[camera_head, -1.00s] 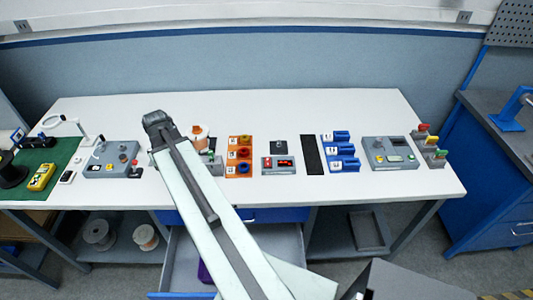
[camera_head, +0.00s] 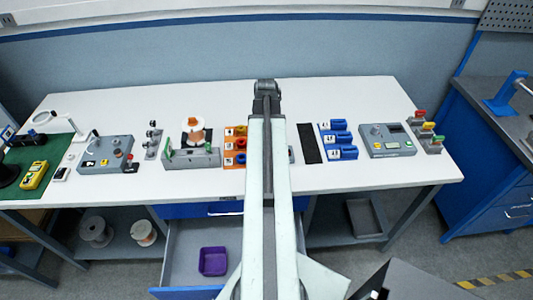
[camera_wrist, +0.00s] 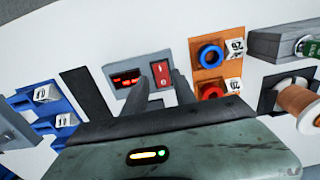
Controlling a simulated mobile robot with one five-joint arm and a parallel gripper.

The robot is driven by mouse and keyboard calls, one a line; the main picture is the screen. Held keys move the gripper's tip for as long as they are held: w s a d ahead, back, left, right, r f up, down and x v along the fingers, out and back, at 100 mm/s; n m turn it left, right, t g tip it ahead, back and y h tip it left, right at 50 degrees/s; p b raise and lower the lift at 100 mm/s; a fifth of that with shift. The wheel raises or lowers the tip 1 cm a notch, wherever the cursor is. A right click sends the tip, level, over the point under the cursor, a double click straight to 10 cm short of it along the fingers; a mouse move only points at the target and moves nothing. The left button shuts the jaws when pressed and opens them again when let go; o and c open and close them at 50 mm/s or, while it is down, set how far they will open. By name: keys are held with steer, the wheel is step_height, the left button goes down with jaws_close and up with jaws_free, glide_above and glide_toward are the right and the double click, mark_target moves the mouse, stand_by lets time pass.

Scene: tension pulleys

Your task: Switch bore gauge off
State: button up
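A small grey box with a lit red digit display and a red rocker switch, which I take to be the bore gauge (camera_wrist: 117,68), lies ahead of my gripper in the wrist view. Its red switch (camera_wrist: 161,73) shows between my two dark fingertips. My gripper (camera_wrist: 159,80) is open and empty, its fingers apart on either side of the switch. I cannot tell whether the fingers touch the box. In the head view my arm hides most of the box; only a sliver of its right side (camera_head: 291,155) shows. My gripper is hidden there behind the arm.
An orange block with blue and red rings (camera_wrist: 211,75) stands right of the box in the wrist view. A black strip (camera_head: 308,143) and blue holders (camera_head: 338,141) lie on the other side. A copper spool (camera_head: 195,133) stands further left on the white table (camera_head: 230,98).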

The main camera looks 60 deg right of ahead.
step_height(320, 180, down, 4)
steer(key=b, duration=0.3)
steer(key=shift+w+f, duration=0.1)
steer(key=shift+f, duration=0.15)
steer(key=shift+r, duration=0.1)
